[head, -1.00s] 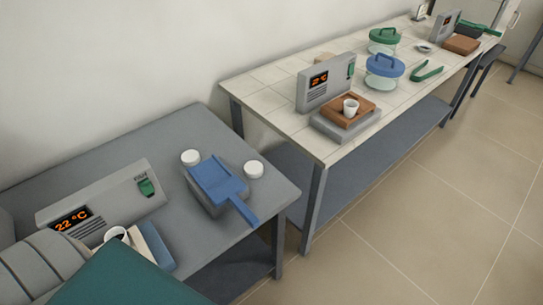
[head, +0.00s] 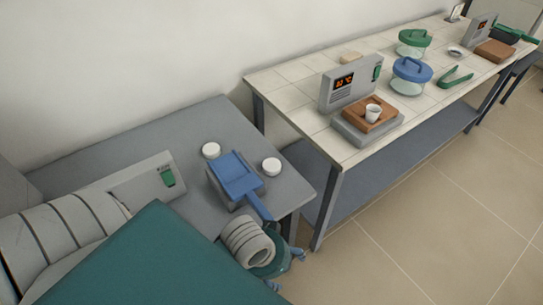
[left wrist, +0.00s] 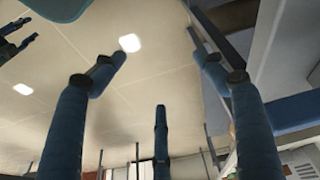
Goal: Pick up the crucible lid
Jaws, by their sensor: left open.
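Two small white round pieces, a left one (head: 211,150) and a right one (head: 271,167), stand on the grey table on either side of a blue tray with a handle (head: 236,176). I cannot tell which, if either, is the crucible lid. A white crucible (head: 373,112) stands on a brown board on the far bench. My left gripper (head: 286,268) is beyond the grey table's front edge, low and apart from the white pieces. In the left wrist view its blue fingers (left wrist: 160,75) are spread with nothing between them. Dark blue finger-like parts show at that view's upper left, perhaps my right gripper.
The grey table (head: 120,150) is clear at the back left. A grey device with a green switch (head: 168,178) is partly hidden by my arm. The tiled bench (head: 290,87) holds a display unit (head: 348,88), blue-lidded (head: 411,72) and green-lidded (head: 413,40) glass containers and green tongs (head: 456,78).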

